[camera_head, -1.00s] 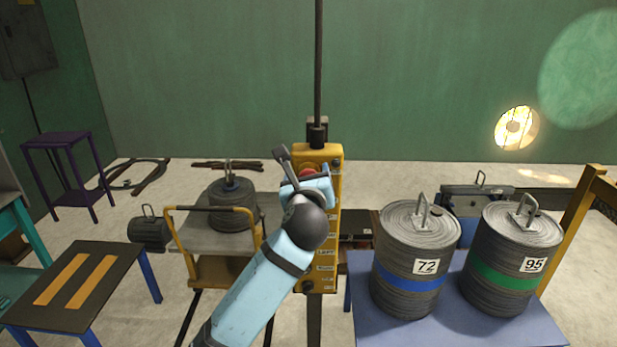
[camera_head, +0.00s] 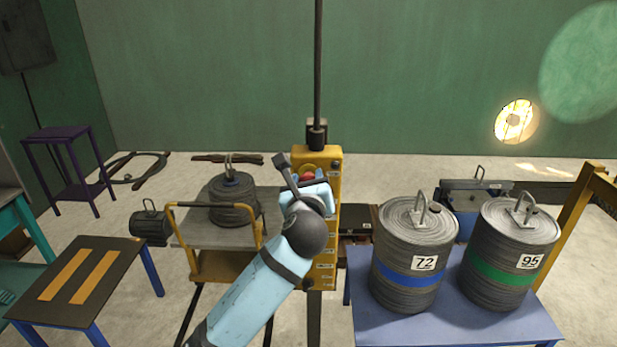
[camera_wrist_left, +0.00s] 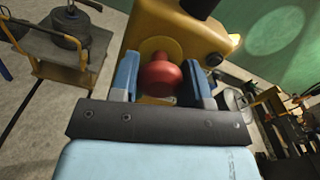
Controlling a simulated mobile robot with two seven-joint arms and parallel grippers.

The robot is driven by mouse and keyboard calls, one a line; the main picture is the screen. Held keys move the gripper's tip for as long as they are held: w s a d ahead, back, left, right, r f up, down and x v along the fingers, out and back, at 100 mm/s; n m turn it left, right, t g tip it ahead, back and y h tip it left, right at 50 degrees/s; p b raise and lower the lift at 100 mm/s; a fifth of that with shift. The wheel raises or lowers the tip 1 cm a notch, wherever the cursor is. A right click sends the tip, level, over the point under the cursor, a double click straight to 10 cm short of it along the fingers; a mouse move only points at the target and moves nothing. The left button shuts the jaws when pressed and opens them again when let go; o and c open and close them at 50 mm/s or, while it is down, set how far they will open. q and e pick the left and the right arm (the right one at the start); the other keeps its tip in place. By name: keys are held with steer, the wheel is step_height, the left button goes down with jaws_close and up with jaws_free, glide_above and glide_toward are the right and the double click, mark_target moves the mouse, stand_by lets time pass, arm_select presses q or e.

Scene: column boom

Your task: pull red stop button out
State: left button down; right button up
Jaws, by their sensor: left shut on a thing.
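The red stop button (camera_head: 308,174) is a round mushroom knob on the upper face of the yellow control box (camera_head: 329,162). It also shows in the left wrist view (camera_wrist_left: 160,76), with a yellow collar behind it. My left gripper (camera_head: 308,186) is at the button, with one blue finger on each side of it in the wrist view, shut on it. The fingers and wrist hide part of the button and the box in the head view. My right gripper is not in view.
Weights marked 72 (camera_head: 412,255) and 95 (camera_head: 510,255) stand on a blue table (camera_head: 450,325) to the right.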

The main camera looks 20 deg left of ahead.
arm_select(q)
steer(key=c, duration=1)
jaws_free()
steer(key=shift+d+f, duration=0.1)
steer(key=shift+f, duration=0.05)
steer(key=o, duration=0.4)
steer(key=shift+s, duration=0.15)
steer(key=shift+c, duration=0.2)
steer(key=shift+o, duration=0.3)
steer(key=shift+s, duration=0.1)
steer(key=b+v, duration=0.1)
steer(key=v, duration=1.3)
steer(key=shift+r, duration=0.2)
steer(key=shift+f, duration=0.1)
